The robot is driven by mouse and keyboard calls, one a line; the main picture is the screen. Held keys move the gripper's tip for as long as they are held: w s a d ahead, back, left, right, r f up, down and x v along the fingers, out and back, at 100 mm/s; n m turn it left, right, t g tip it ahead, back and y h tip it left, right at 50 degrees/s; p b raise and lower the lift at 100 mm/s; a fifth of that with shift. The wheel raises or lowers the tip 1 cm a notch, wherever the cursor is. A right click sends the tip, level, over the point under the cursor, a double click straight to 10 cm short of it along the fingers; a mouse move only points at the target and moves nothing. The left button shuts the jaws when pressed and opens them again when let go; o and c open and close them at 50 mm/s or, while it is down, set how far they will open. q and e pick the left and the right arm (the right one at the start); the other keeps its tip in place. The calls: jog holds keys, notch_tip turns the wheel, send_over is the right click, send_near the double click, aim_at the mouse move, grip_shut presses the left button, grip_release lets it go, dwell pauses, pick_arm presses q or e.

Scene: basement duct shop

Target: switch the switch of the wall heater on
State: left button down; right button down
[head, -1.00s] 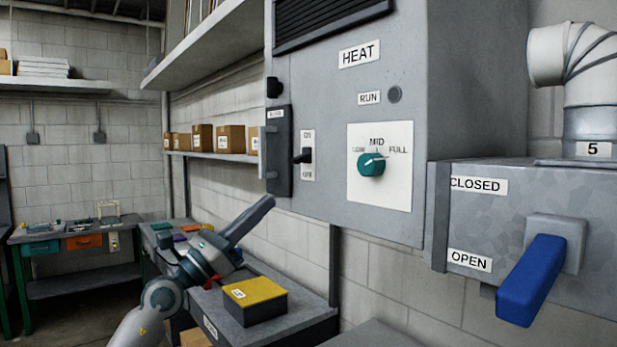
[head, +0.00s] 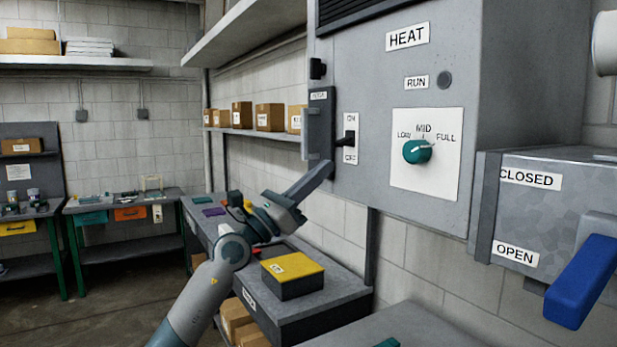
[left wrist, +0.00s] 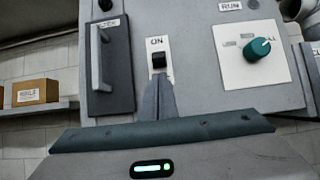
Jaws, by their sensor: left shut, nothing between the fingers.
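The wall heater (head: 385,185) is a grey cabinet labelled HEAT. Its switch (head: 348,138) is a black lever on a white plate with ON above and OFF below. In the head view the lever seems to point slightly down, towards OFF. The RUN lamp (head: 444,79) looks grey and unlit. My left gripper (head: 325,168) is shut and empty, its tip below and left of the switch. In the left wrist view the fingers (left wrist: 158,90) point at the switch (left wrist: 158,60) from just below and hide OFF; contact cannot be told. My right gripper is not in view.
A teal knob (head: 417,151) with LOW, MID and FULL sits right of the switch. A dark panel with a handle (head: 319,125) is close on its left. A damper box with a blue lever (head: 583,280) stands at right. A yellow-topped box (head: 292,268) lies on the bench below.

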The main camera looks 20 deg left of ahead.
aim_at(344, 142)
pick_arm(q)
jog(key=shift+p+x, duration=0.55)
jog(key=shift+x, duration=1.65)
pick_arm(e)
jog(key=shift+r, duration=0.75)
pick_arm(q)
jog(key=shift+a, duration=0.15)
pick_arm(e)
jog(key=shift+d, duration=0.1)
